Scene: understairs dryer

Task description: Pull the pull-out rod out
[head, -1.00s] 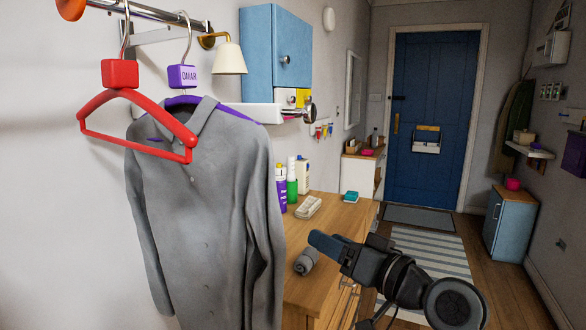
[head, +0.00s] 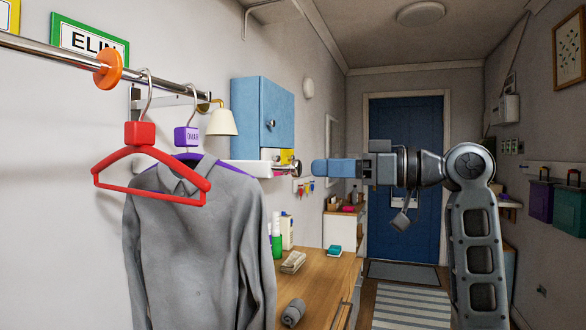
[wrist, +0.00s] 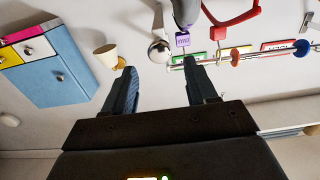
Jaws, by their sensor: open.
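The pull-out rod shows its round metal knob (head: 297,167) at the right end of a white wall-mounted housing (head: 245,168). In the wrist view the knob (wrist: 159,51) lies ahead, between the lines of the two fingers. My gripper (head: 316,167) points left at the knob in the head view, with a small gap in the picture. In the wrist view my gripper (wrist: 159,66) has its fingers wide apart with nothing between them. The rod's shaft is not clearly seen.
A chrome rail (head: 55,50) carries a red hanger (head: 150,160) and a grey shirt (head: 195,235) at left. A blue cabinet (head: 262,118) and a lamp (head: 222,122) are close above the housing. A wooden counter (head: 325,285) stands below. The floor towards the blue door is clear.

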